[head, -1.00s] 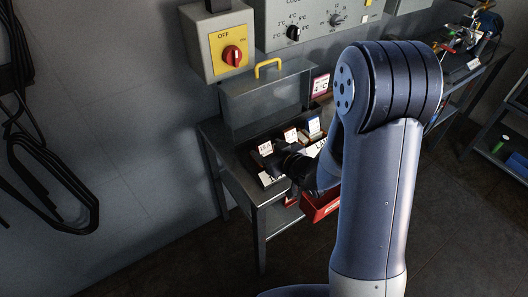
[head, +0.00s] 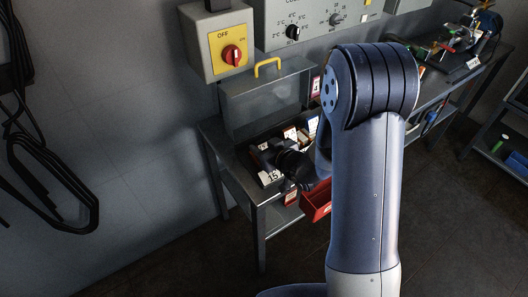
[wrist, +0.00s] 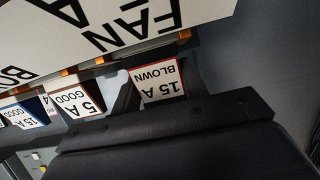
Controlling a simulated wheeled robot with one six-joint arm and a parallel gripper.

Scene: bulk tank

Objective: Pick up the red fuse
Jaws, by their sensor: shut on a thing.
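A red-edged fuse piece marked 15 A BLOWN (wrist: 160,82) sits between the dark fingers of my gripper (head: 268,161) in the wrist view, its text upside down. My gripper is shut on it. Beside it to the left in the wrist view are a piece marked 5 A GOOD (wrist: 75,103) with a reddish edge and a blue-edged piece marked GOOD (wrist: 20,117). In the head view my gripper is low at the tray on the bench, and its dark body hides much of the fuses there.
A large lettered white board (wrist: 80,30) crosses the top of the wrist view, close to the fuses. In the head view are the metal bench (head: 236,183), a grey box with a yellow handle (head: 262,100), a red bin (head: 317,200) below, and a switch box (head: 220,45) above.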

